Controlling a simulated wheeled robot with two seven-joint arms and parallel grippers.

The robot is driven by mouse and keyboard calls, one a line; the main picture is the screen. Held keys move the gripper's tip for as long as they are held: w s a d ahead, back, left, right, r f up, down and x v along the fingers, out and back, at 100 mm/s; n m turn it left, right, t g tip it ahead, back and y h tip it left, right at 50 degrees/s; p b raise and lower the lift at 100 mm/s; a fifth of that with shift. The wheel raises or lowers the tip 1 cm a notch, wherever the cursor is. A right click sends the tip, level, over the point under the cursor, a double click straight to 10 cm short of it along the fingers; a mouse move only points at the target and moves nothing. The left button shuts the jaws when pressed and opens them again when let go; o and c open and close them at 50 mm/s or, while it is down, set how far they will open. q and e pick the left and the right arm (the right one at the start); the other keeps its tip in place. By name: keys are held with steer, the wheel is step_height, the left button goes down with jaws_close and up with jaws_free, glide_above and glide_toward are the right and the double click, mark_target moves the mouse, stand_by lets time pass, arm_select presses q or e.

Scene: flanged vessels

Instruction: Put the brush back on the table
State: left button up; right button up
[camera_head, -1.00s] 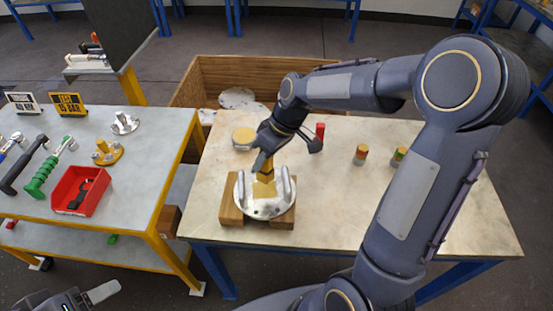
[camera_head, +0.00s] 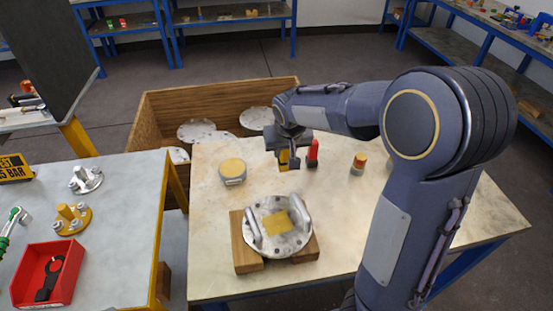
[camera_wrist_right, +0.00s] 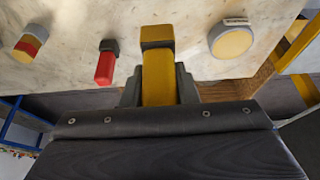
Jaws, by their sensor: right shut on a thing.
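In the head view the right gripper (camera_head: 288,161) is over the back part of the table (camera_head: 350,235), behind the flanged lid. Only a bit of the brush's yellow (camera_head: 284,157) shows there, the rest being hidden by the gripper. I cannot tell whether the brush touches the table. My left gripper is out of view.
A round metal lid (camera_head: 266,240) with two handles and a yellow patch lies on wooden blocks (camera_head: 246,258). A red-topped item (camera_head: 313,152) stands just right of the gripper, a round yellow-topped tin (camera_head: 232,172) to the left. A yellow-and-red cylinder (camera_head: 358,164) stands farther right.

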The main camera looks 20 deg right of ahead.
steer(key=w+f, duration=0.2)
steer(key=w, duration=0.1)
steer(key=w+d+f, duration=0.1)
steer(key=w+f, duration=0.2)
steer(key=w+d+f+p, duration=0.1)
steer(key=w+f, duration=0.2)
steer(key=shift+w, duration=0.4)
step_height(320, 180, down, 4)
steer(key=shift+w+r, duration=0.15)
steer(key=shift+r, duration=0.05)
steer(key=o, duration=1)
